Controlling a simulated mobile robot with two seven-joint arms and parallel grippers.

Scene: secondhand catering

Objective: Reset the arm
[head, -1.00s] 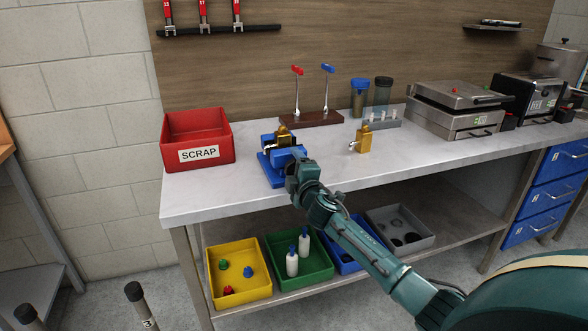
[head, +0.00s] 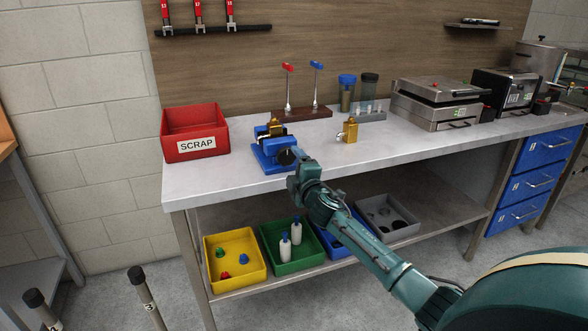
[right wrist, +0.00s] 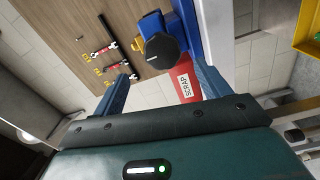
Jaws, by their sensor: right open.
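My right arm comes in from the lower right in the head view, and its gripper (head: 297,166) is in front of the bench by the blue vise (head: 265,160). A brass piece (head: 275,128) sits at the vise's top. The vise's round black knob (head: 287,157) faces the gripper. In the right wrist view my open gripper (right wrist: 160,88) has one finger on each side, with nothing held between them. The black knob also shows there (right wrist: 162,50), beyond the fingers and apparently apart from them. My left gripper is not in view.
A red scrap bin (head: 196,133) stands left of the vise on the bench (head: 225,180). A second brass piece (head: 347,131) stands to the right. Yellow (head: 238,282), green (head: 305,265), blue and grey bins sit on the lower shelf.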

